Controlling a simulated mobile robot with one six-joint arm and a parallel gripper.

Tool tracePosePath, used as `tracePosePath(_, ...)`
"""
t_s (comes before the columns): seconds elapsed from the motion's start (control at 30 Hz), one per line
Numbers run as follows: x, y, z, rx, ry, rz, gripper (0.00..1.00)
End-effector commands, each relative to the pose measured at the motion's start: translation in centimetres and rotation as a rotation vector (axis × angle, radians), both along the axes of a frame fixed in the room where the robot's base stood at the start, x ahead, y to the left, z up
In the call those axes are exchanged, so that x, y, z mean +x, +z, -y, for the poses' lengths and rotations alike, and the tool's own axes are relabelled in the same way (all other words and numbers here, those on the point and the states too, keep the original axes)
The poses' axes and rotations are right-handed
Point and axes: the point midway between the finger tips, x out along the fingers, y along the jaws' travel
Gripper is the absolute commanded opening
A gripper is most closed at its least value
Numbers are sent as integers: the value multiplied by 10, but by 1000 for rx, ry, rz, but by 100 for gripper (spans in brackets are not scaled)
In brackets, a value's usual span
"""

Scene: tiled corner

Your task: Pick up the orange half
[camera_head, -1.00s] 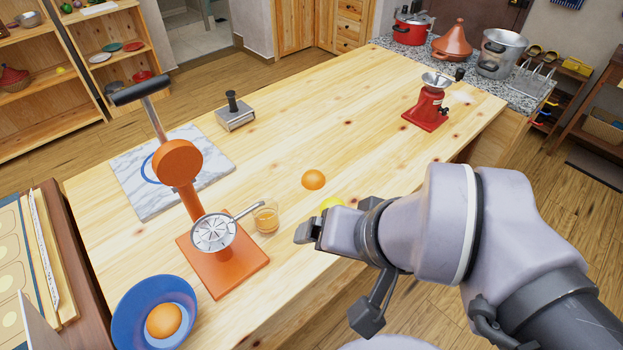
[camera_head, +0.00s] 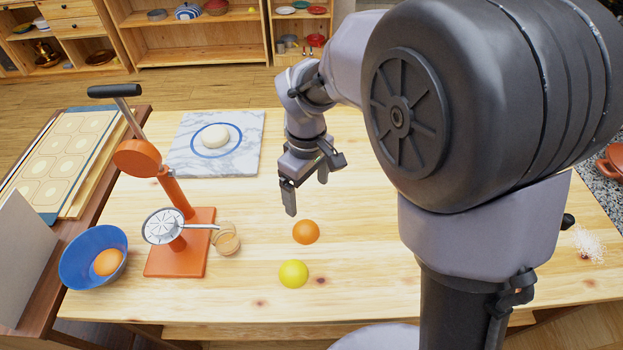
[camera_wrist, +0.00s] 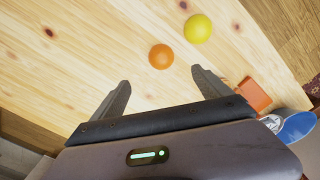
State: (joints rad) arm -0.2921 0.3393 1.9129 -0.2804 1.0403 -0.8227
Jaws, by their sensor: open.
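An orange half (camera_head: 306,232) rests on the wooden table (camera_head: 370,275), rounded side up. It also shows in the wrist view (camera_wrist: 161,56), just beyond the gap between my fingers. My gripper (camera_head: 306,196) is open and empty, pointing down above the table, a little behind the orange half and apart from it. Its two spread fingers show in the wrist view (camera_wrist: 160,78). A second orange piece (camera_head: 108,262) lies in the blue bowl (camera_head: 72,280) at the left.
A yellow round fruit (camera_head: 293,274) lies close in front of the orange half. An orange citrus press (camera_head: 180,255) and a glass (camera_head: 228,240) stand to the left. A marble board (camera_head: 190,165) with dough (camera_head: 215,137) lies behind. My arm hides much of the right side.

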Motion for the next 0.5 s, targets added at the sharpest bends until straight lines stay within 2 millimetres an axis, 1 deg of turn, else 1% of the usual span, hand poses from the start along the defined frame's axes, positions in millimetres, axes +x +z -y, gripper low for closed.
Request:
tracePosePath(0.03, -1, -22, 0, 0, -2, -4, 88)
tracePosePath(0.1, -1, -45, 1, -1, -3, -5, 88)
tracePosePath(0.23, -1, -82, 1, 0, -5, -3, 88)
tracePosePath(0.33, -1, -99, 1, 1, -5, -2, 88)
tracePosePath(0.5, 0, -112, 0, 1, -6, -1, 88)
